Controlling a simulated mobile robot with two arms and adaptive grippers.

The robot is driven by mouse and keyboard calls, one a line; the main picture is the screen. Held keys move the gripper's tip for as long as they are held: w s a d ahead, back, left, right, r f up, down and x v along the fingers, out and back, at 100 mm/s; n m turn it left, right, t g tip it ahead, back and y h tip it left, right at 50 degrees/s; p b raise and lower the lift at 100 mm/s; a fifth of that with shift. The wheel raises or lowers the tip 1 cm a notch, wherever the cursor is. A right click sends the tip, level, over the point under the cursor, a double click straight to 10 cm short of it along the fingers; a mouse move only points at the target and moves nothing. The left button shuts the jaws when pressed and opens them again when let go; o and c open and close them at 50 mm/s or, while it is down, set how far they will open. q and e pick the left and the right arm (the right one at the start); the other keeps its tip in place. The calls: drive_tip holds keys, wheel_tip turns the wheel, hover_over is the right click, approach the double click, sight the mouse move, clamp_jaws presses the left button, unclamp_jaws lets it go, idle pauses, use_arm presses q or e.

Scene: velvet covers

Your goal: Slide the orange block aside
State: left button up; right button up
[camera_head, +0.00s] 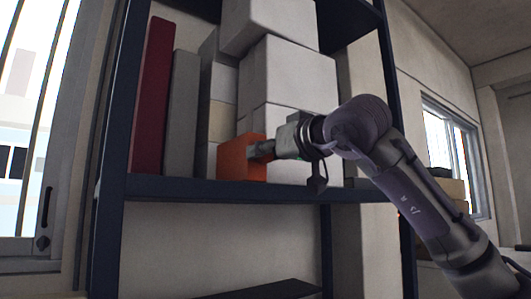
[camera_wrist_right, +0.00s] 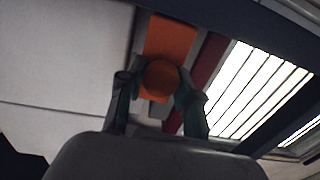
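The orange block (camera_head: 234,160) stands on the shelf board near its front edge, against the white boxes. In the right wrist view the block (camera_wrist_right: 172,36) shows at the top, with a round orange knob (camera_wrist_right: 160,78) on its near side. My right gripper (camera_head: 262,150) is at the front of the block, its fingers overlapping the block's right part. In the right wrist view the gripper (camera_wrist_right: 158,88) has one finger on each side of the knob. Whether they press on it I cannot tell. My left gripper is not in view.
White boxes (camera_head: 288,75) are stacked behind and right of the block. A dark red book-like panel (camera_head: 154,95) and a grey one (camera_head: 181,112) stand to the left. The dark shelf board (camera_head: 180,188) is bare along its front edge. A shelf post (camera_head: 112,150) bounds the left.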

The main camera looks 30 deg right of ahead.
clamp_jaws()
drive_tip(key=s+a+p, duration=0.1)
drive_tip(key=s+a, duration=0.1)
drive_tip(key=a, duration=1.4)
drive_tip(key=shift+s+f, duration=0.1)
drive_tip(key=o, duration=0.7)
unclamp_jaws()
drive_tip(key=s, duration=0.4)
drive_tip(key=s+d, duration=0.1)
drive_tip(key=s, duration=0.6)
drive_tip(key=shift+s+d, duration=0.25)
drive_tip(key=shift+s, duration=0.1)
